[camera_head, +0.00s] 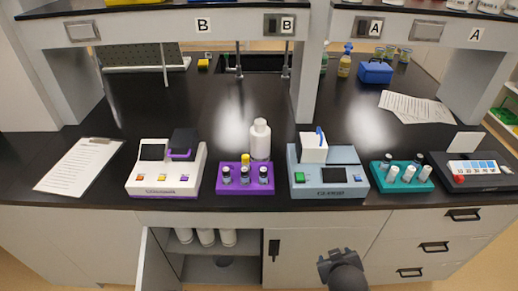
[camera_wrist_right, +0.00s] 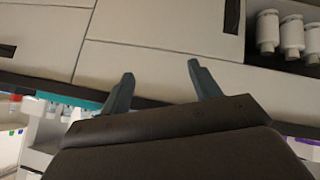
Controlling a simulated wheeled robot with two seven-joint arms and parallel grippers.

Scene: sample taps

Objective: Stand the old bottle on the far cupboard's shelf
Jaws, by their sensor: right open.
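A white bottle (camera_head: 260,140) stands upright on the black bench behind the purple rack. More white bottles (camera_head: 206,237) stand inside an open cupboard (camera_head: 190,272) under the bench; they also show in the wrist view (camera_wrist_right: 291,36). I cannot tell by any label which bottle is the old one. The cupboard's door (camera_head: 152,262) is swung open to the left. My right gripper (camera_head: 338,254) is open and empty in front of the closed cupboard front right of the opening, below the bench top. Its two fingers (camera_wrist_right: 158,84) are apart in the wrist view. My left gripper is out of view.
A purple rack (camera_head: 245,181) with vials stands between a white device (camera_head: 166,170) and a blue-grey device (camera_head: 327,170). A teal vial rack (camera_head: 401,176) is to their right. A closed door with a dark handle (camera_head: 274,249) adjoins the opening. Drawers (camera_head: 440,247) are at right.

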